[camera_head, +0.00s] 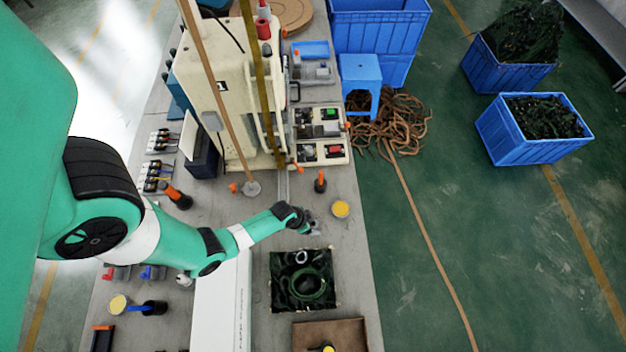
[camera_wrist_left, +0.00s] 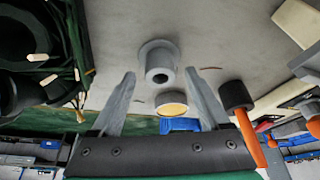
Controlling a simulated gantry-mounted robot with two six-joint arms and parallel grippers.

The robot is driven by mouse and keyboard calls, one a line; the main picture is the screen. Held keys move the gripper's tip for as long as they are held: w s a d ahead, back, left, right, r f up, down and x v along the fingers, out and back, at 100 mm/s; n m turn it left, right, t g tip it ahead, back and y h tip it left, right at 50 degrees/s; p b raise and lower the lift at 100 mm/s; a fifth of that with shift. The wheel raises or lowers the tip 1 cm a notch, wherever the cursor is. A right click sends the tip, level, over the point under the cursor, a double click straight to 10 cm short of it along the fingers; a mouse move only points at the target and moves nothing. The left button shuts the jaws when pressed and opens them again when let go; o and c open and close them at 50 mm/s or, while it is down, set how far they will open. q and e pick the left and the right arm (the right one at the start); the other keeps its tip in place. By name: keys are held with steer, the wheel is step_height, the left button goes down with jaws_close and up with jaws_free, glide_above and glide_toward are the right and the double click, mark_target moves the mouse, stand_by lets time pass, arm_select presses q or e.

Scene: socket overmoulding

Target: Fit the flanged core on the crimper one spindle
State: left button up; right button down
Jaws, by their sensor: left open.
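My left gripper (camera_head: 311,230) is open and empty, low over the grey bench; it also shows in the left wrist view (camera_wrist_left: 160,80). In that view a grey flanged core (camera_wrist_left: 159,62) with a dark central hole lies ahead, between the lines of the two fingertips, with no visible contact. In the head view the core is hard to separate from the fingers. A cream machine (camera_head: 215,110) stands further back on the bench. I cannot tell which part is the crimper one spindle. My right gripper is not in view.
A switch box (camera_head: 320,133) is behind. A long white box (camera_head: 222,305) lies left of the tray.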

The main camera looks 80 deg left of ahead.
arm_select(q)
steer(key=shift+x, duration=0.75)
steer(key=shift+s, duration=0.1)
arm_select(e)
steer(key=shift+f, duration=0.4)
arm_select(q)
jaws_close()
steer(key=shift+r, duration=0.1)
